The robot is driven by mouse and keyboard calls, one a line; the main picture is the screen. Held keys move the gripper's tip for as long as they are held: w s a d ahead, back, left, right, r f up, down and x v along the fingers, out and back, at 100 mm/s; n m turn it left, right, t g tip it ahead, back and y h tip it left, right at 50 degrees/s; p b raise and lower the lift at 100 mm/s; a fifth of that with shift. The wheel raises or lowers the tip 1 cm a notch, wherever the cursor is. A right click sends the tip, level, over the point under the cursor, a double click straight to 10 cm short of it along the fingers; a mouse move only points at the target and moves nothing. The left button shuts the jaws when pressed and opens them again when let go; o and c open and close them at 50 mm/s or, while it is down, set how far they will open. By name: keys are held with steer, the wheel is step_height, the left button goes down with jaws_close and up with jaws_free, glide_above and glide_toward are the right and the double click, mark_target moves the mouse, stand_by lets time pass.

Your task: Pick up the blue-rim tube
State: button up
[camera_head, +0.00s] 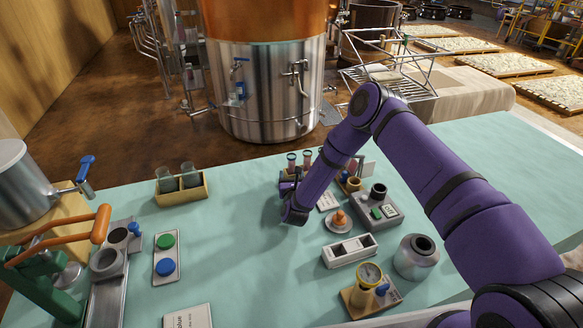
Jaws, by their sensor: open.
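Slim tubes stand upright in a small group just beyond my wrist, near the middle of the bench. The left tube (291,160) and the one beside it (307,158) show small coloured tops. The rim colours are too small to tell, so I cannot say which is the blue-rim tube. Their lower parts and holder are partly hidden by my arm. My gripper (287,187) is open, beside the holder on the near side. Its fingers are dark and mostly hidden behind my purple wrist. I see no tube held in it.
A wooden box (182,193) with two dark glasses stands at left. A button panel (166,257), a grey device (378,211), a white slotted block (349,250), a metal jar (416,258) and a gauge (369,274) crowd the bench. The green bench top (235,240) is clear at centre-left.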

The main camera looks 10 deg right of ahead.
mark_target(292, 169)
steer(key=shift+w+d+r, duration=0.1)
steer(key=shift+w+d, duration=0.05)
steer(key=shift+w, duration=1.1)
steer(key=shift+w+d+r, duration=0.1)
steer(key=shift+w+d, duration=0.05)
steer(key=shift+w, duration=1.1)
steer(key=c, duration=1.1)
